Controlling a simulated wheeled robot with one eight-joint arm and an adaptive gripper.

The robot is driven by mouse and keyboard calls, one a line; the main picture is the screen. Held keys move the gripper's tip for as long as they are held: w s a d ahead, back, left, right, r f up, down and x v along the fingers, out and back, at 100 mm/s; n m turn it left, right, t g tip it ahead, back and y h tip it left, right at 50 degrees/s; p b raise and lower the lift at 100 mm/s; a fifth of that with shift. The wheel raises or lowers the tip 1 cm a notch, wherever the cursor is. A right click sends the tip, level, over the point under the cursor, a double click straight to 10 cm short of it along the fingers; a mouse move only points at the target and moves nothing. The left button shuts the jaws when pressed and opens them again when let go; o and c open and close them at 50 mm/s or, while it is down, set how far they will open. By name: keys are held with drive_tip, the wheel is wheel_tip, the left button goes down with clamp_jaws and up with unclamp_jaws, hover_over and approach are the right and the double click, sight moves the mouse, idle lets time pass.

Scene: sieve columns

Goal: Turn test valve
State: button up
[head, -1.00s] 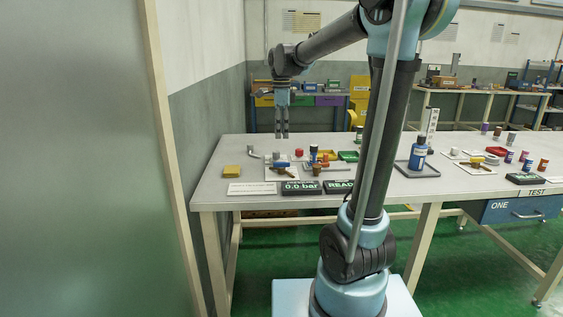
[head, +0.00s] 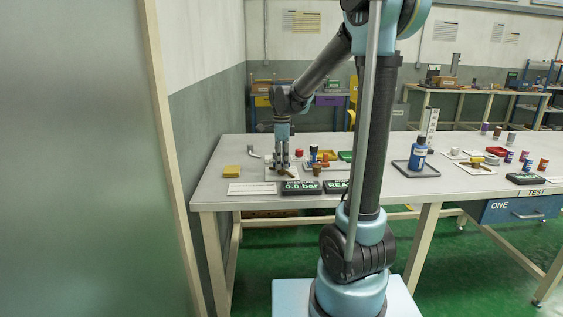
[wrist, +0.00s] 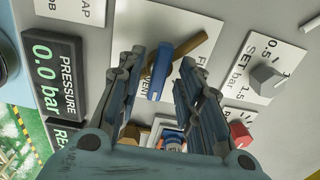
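A valve with a blue lever (wrist: 160,72) and a brass-brown bar (wrist: 188,47) sits on a white label plate (wrist: 145,20) in the wrist view. My gripper (wrist: 162,58) is open, pointing down, with one finger on either side of the blue lever. Whether either finger touches it cannot be told. In the head view my gripper (head: 281,166) is low over the plate and hides most of the valve.
The pressure display (wrist: 53,78) reads 0.0 bar. A grey set knob (wrist: 268,78) and a red part (wrist: 240,136) are close by on the right of the wrist view.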

clamp_jaws()
drive_tip(key=shift+n, duration=0.3)
drive_tip(key=n, duration=0.3)
drive_tip(key=shift+w+n, duration=0.1)
drive_tip(key=shift+n, duration=0.2)
drive_tip(key=n, duration=0.4)
drive_tip(key=shift+n, duration=0.3)
drive_tip(key=n, duration=0.4)
drive_tip(key=shift+n, duration=2.5)
unclamp_jaws()
